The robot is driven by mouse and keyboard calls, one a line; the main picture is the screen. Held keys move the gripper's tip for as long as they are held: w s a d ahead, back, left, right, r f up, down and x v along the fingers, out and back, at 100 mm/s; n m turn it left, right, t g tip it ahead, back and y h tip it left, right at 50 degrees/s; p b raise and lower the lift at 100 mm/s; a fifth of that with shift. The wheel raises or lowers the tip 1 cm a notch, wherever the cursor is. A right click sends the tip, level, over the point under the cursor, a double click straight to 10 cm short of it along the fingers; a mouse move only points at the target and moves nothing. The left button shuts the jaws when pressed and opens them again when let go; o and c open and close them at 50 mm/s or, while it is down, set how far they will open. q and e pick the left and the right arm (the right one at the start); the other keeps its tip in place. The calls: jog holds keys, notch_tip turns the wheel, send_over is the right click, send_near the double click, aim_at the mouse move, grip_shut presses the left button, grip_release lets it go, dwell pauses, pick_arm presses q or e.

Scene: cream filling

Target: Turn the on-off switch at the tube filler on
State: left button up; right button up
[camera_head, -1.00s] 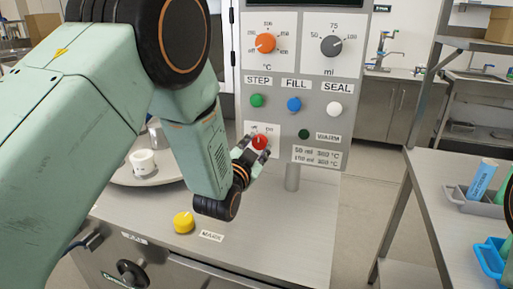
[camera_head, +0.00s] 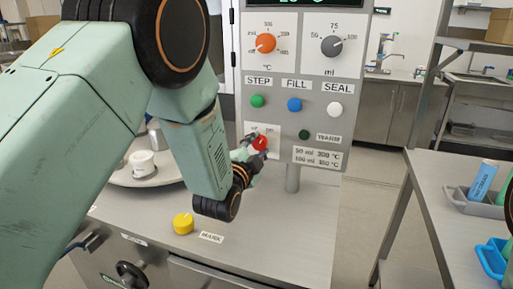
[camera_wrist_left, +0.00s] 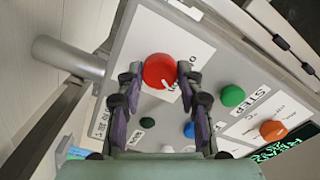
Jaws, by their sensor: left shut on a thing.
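The red on-off switch (camera_head: 260,143) is a round knob low on the left of the tube filler's grey front panel (camera_head: 318,80). In the left wrist view the same red knob (camera_wrist_left: 160,71) shows a short white pointer line. My left gripper (camera_head: 252,150) is at the knob, and in the wrist view its two fingertips (camera_wrist_left: 160,76) are closed against the knob's two sides. Part of the white label behind the knob is hidden by the gripper. My right gripper is not in view.
Above the switch are green (camera_head: 257,101), blue (camera_head: 294,104) and white (camera_head: 334,109) buttons, with an orange dial (camera_head: 265,43) and a grey dial (camera_head: 331,45) higher up. A yellow knob (camera_head: 183,223) is on the worktop. A side table (camera_head: 440,200) with trays stands at right.

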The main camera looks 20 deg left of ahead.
pick_arm(q)
jog(key=shift+r, duration=0.1)
jog(key=o, duration=1.2)
jog(key=s, duration=1.2)
jog(key=shift+a, duration=0.15)
